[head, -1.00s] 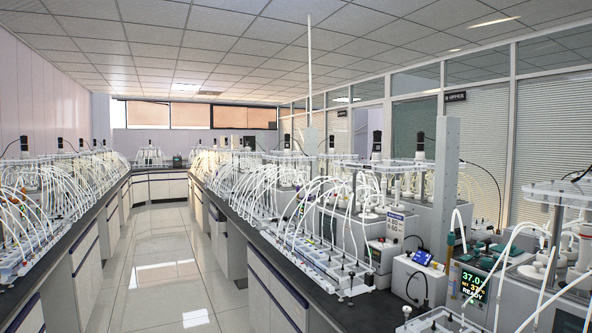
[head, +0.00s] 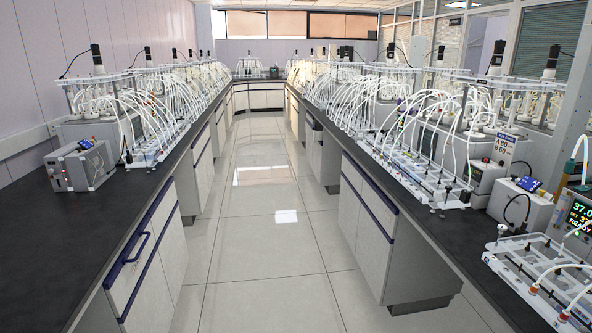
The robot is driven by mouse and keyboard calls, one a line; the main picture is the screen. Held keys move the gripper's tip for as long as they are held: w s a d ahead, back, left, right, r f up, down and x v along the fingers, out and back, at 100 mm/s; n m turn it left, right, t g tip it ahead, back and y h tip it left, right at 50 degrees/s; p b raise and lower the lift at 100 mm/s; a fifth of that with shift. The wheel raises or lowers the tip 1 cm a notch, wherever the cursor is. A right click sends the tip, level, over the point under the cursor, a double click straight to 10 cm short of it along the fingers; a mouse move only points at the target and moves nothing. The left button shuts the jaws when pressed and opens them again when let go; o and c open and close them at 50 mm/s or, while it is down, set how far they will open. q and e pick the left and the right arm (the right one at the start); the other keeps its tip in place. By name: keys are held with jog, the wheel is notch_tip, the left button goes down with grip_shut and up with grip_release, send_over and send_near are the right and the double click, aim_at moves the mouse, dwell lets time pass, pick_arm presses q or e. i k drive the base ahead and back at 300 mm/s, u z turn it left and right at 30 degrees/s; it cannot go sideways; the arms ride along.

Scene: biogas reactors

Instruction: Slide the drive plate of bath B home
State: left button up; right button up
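Neither of my grippers is in view. Reactor baths with white tubes stand in rows on both benches. The nearest full bath on the left has a clear top plate and a black motor (head: 97,58). On the right bench, a bath's tubes arch down to a white tube rack (head: 415,172). A small sign (head: 502,147) beside it seems to carry lines marked A and B. I cannot tell which bath is B, and no drive plate can be singled out.
A dark-topped bench (head: 95,225) runs along the left, with a grey control box (head: 80,166) on it. The right bench holds a display unit (head: 578,215) reading about 37.0 and a near rack (head: 545,275). The tiled aisle (head: 262,240) between them is clear.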

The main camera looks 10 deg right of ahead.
aim_at(494, 76)
jog(key=u, duration=0.15)
jog(key=i, duration=1.9)
jog(key=z, duration=0.45)
jog(key=i, duration=1.75)
jog(key=z, duration=1.9)
jog(key=i, duration=0.9)
jog(key=z, duration=0.75)
